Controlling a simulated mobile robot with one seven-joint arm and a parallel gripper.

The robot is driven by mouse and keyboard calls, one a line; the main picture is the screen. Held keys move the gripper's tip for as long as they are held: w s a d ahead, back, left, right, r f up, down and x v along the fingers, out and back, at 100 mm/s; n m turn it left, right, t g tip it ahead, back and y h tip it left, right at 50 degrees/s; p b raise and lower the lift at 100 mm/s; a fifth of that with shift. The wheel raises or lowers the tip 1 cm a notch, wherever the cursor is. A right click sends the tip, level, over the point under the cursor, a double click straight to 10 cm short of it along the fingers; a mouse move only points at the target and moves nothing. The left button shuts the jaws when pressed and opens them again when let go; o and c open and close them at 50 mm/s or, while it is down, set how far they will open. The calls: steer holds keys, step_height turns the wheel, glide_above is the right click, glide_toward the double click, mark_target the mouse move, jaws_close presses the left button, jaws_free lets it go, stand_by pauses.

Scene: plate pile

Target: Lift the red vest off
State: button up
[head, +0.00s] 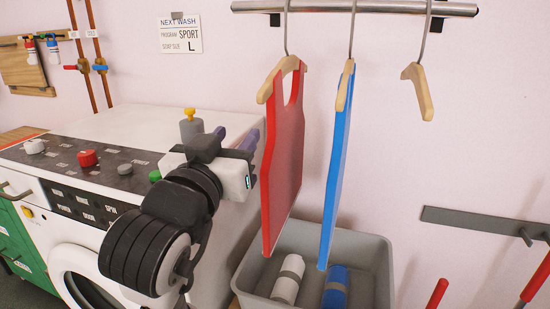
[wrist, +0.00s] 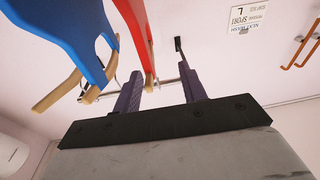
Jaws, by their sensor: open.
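The red vest (head: 285,165) hangs from a wooden hanger (head: 279,80) on the metal rail (head: 355,7). It also shows in the wrist view (wrist: 134,32). My gripper (head: 236,138) is just left of the vest's left edge in the head view, with its purple fingers apart and nothing between them. In the wrist view the open fingers (wrist: 162,85) point up, and the vest's lower visible end reaches close to the left finger. I cannot tell whether they touch.
A blue vest (head: 337,165) hangs right of the red one, and an empty hanger (head: 418,90) hangs further right. Below is a grey bin (head: 375,260) with a white roll (head: 289,280) and a blue roll (head: 336,288). A washing machine (head: 130,125) stands left.

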mark_target(267, 133)
steer(key=shift+m+g+h, duration=0.3)
steer(key=shift+m+g, duration=0.1)
steer(key=shift+g, duration=0.4)
steer(key=w+d+p, duration=0.1)
steer(key=w+d+f+p, duration=0.1)
steer(key=p, duration=0.1)
steer(key=w+d+p, duration=0.1)
steer(key=shift+w+f, duration=0.1)
steer(key=shift+f, duration=0.15)
steer(key=p+x, duration=0.2)
steer(key=p, duration=0.2)
steer(key=shift+w+d, duration=0.1)
steer(key=shift+d, duration=0.05)
steer(key=x, duration=0.2)
steer(key=shift+w+d+f, duration=0.1)
steer(key=shift+w+f, duration=0.2)
steer(key=shift+w, duration=0.1)
steer(key=shift+d+p+x, duration=0.15)
steer(key=shift+p+x, duration=0.45)
steer(key=shift+x, duration=0.7)
steer(key=shift+d+p+x, duration=0.1)
steer(key=shift+p+x, duration=0.45)
steer(key=shift+x, duration=0.75)
jaws_close()
